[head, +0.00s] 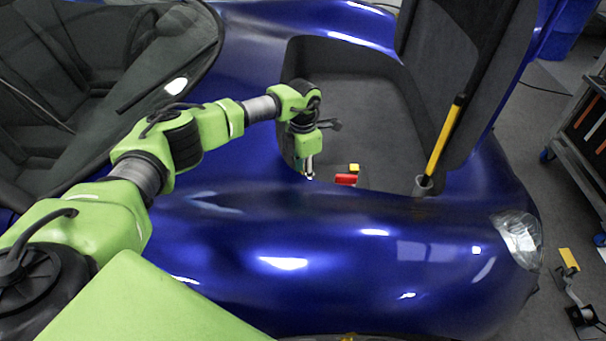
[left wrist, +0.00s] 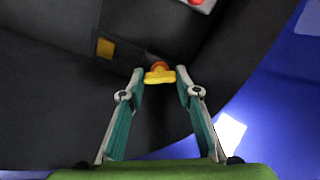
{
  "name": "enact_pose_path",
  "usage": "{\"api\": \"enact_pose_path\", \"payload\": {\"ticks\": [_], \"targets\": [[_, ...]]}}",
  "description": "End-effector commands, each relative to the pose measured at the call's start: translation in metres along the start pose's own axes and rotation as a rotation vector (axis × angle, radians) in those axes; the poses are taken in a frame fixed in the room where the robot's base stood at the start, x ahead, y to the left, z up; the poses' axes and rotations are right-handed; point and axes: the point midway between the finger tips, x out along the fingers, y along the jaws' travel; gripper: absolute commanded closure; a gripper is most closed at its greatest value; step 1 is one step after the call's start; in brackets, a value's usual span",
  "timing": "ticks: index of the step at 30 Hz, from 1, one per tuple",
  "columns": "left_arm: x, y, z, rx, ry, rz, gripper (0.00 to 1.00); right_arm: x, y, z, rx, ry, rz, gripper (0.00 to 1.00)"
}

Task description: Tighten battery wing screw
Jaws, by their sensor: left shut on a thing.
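The yellow wing screw (left wrist: 160,77), with an orange part at its far side, sits between my fingertips in the left wrist view. My left gripper (left wrist: 159,80) is shut on it, one finger at each end of its wings. In the head view my left gripper (head: 309,176) points down into the car's open front compartment (head: 370,95), close to its front edge. The wing screw is hidden or too small to make out there. My right gripper is not in view.
A red part (head: 346,179) and a small yellow block (head: 354,167) lie right of the gripper. A yellow strut (head: 445,138) stands beside the raised lid (head: 455,60). The blue body (head: 330,240) curves close in front. The compartment's middle is clear.

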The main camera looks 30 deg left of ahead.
Motion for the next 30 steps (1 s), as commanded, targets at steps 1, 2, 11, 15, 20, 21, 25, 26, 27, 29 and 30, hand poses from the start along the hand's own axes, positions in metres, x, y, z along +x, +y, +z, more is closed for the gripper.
{"api": "enact_pose_path", "payload": {"ticks": [1, 2, 11, 15, 20, 21, 25, 26, 27, 29, 30], "targets": [[0.001, 0.000, 0.000, 0.044, 0.000, 0.000, 0.91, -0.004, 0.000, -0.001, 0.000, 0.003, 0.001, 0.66], [0.001, 0.000, 0.000, 0.071, 0.000, 0.000, 0.91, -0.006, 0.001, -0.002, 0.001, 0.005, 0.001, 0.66], [0.001, 0.000, 0.000, 0.313, 0.000, 0.001, 0.91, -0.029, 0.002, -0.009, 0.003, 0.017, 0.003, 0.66], [0.001, 0.000, 0.000, 0.393, 0.000, 0.000, 0.91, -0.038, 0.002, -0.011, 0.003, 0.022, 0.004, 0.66], [0.001, 0.000, 0.000, 0.456, 0.000, 0.000, 0.91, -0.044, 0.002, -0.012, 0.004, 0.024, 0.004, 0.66], [0.001, 0.000, 0.000, 0.468, 0.000, 0.000, 0.91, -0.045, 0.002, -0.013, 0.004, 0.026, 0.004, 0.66], [0.000, 0.000, 0.000, 0.491, 0.000, 0.000, 0.91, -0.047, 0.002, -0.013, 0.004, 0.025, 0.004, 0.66], [0.000, 0.000, 0.000, 0.495, 0.000, 0.000, 0.91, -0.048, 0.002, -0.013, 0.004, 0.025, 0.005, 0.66], [0.000, 0.000, 0.000, 0.499, 0.000, 0.000, 0.91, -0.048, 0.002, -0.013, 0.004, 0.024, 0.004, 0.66], [0.000, 0.000, 0.000, 0.502, 0.000, 0.000, 0.91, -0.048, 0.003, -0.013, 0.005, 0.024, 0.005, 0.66], [0.000, 0.000, 0.000, 0.504, 0.000, 0.000, 0.91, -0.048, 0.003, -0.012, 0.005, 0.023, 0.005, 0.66]]}}
